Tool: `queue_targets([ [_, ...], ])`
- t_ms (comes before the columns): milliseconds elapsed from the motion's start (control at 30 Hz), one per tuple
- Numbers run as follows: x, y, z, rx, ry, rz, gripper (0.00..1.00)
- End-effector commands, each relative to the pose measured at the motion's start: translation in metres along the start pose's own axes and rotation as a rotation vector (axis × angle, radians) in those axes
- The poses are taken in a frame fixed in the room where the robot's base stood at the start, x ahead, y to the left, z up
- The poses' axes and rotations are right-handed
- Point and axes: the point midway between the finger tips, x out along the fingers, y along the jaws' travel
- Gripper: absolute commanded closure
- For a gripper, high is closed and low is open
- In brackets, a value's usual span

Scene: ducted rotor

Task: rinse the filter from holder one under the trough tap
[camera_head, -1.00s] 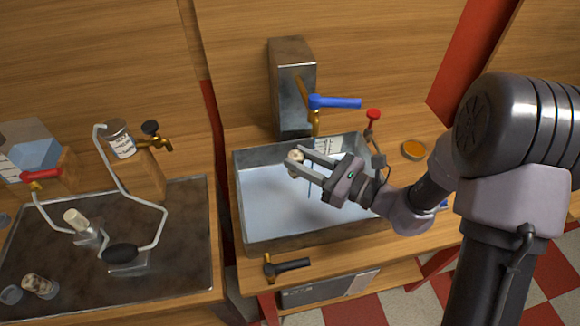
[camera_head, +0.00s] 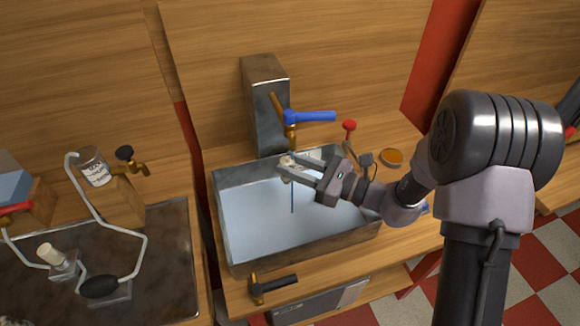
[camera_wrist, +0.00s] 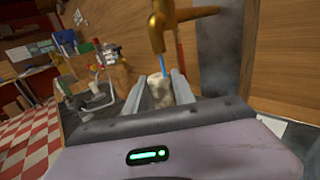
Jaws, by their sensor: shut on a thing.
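My gripper (camera_head: 293,167) is shut on a small, pale, stained filter (camera_head: 286,162) above the far part of the metal trough (camera_head: 228,249). The brass trough tap (camera_head: 291,130) with its blue lever (camera_head: 310,117) is just above the filter. A thin blue stream (camera_head: 292,199) runs down below the fingers into the trough. In the wrist view the filter (camera_wrist: 157,91) stands between my two fingers (camera_wrist: 158,88), with the tap spout (camera_wrist: 157,32) over it and blue water (camera_wrist: 163,65) coming down onto its top. My fingers partly hide the filter in the head view.
A red-knobbed fitting (camera_head: 349,126) and an amber dish (camera_head: 391,157) stand right of the trough. A black-handled valve (camera_head: 272,286) is at its front. On the left worktop are a labelled jar (camera_head: 95,167), bent tubing, a cream cylinder (camera_head: 50,253) and a black bulb (camera_head: 99,286).

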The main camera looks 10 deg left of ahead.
Motion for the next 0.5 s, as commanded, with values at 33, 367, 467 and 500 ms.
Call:
queue_targets([
  [33,-0.001,0.000,0.000,0.000,0.000,-0.001,1.00],
  [367,-0.012,0.001,0.000,-0.001,0.000,0.000,1.00],
  [467,-0.012,0.001,0.000,-0.001,0.000,0.000,1.00],
  [500,-0.011,0.001,0.000,-0.001,0.000,0.000,1.00],
])
